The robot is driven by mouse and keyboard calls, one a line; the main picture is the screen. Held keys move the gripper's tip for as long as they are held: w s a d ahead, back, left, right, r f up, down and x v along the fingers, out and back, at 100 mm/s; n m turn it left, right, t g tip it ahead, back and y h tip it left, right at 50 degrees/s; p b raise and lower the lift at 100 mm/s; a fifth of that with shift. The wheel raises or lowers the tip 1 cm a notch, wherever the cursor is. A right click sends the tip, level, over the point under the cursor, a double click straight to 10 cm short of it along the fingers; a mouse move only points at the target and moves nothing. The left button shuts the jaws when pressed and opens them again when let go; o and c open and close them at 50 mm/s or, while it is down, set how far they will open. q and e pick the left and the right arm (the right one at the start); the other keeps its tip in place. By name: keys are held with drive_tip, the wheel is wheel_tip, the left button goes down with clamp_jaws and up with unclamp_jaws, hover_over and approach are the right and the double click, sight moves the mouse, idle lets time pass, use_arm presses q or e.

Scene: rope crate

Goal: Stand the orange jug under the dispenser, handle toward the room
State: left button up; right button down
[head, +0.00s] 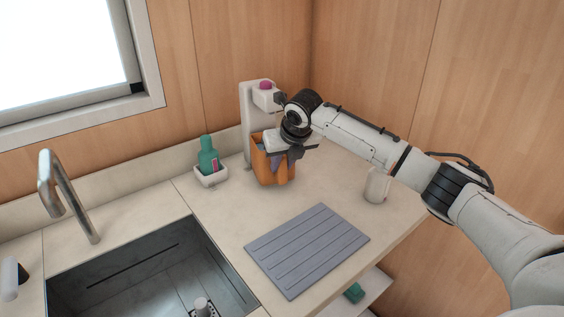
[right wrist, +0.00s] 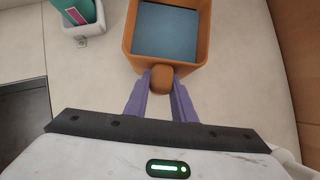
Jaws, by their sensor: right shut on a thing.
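The orange jug (head: 268,174) stands upright on the counter at the foot of the white dispenser (head: 246,112), which has a pink button on top. In the right wrist view the jug (right wrist: 132,52) shows its square open top with a blue-grey surface inside. My right gripper (right wrist: 162,84) is shut on the jug's handle (right wrist: 161,79), with a purple finger on each side of it. The handle points toward my gripper, away from the wall. In the head view my gripper (head: 280,158) hides part of the jug and the handle. My left gripper is out of view.
A green bottle (head: 208,155) stands in a white holder (head: 211,179) left of the jug. A grey ribbed mat (head: 306,250) lies in front, and a cream cup (head: 376,186) stands at right. The sink (head: 150,278) and tap (head: 62,195) are at left.

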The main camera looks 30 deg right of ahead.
drive_tip(key=shift+f, duration=0.5)
idle(0.6)
drive_tip(key=c, duration=1.4)
unclamp_jaws()
drive_tip(key=shift+f, duration=0.1)
drive_tip(key=v, duration=1)
drive_tip(key=shift+s, duration=0.15)
